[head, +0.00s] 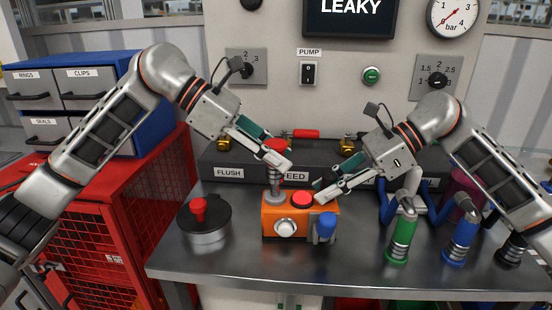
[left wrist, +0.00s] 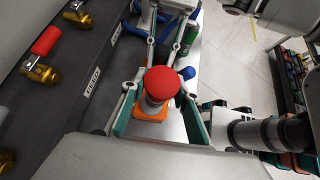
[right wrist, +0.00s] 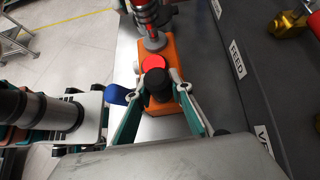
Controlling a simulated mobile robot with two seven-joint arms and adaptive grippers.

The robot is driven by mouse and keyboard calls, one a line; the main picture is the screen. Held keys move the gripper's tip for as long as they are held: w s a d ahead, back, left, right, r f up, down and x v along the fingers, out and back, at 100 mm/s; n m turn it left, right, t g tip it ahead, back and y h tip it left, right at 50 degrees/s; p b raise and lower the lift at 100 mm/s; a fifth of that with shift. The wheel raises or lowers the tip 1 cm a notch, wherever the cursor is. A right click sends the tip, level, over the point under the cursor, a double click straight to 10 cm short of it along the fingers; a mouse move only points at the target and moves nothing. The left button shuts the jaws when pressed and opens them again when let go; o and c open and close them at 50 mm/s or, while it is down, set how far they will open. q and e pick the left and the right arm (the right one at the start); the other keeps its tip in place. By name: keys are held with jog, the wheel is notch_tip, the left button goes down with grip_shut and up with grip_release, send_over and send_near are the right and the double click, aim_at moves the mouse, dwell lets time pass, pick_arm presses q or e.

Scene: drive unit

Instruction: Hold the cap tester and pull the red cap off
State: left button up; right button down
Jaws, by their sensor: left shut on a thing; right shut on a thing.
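The cap tester is an orange box (head: 270,222) on the grey bench, with a red button (head: 302,199), a white dial and a blue knob (head: 325,224). A ribbed grey post (head: 274,186) rises from its left end, with the red cap (head: 277,146) above it. My left gripper (head: 277,158) is shut on the red cap, which also shows in the left wrist view (left wrist: 161,80). Whether the cap still touches the post is hidden by the fingers. My right gripper (right wrist: 162,84) is shut on a black knob (right wrist: 157,87) on the tester's top, beside the red button.
A round metal pot (head: 206,225) with a red knob stands left of the tester. Green (head: 401,235) and blue (head: 461,240) handled parts stand at the right. A dark manifold (head: 222,158) runs behind. The bench front is clear.

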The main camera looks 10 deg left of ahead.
pick_arm(q)
jog(key=shift+r, duration=1.2)
pick_arm(e)
jog(key=c, duration=1.7)
grip_release()
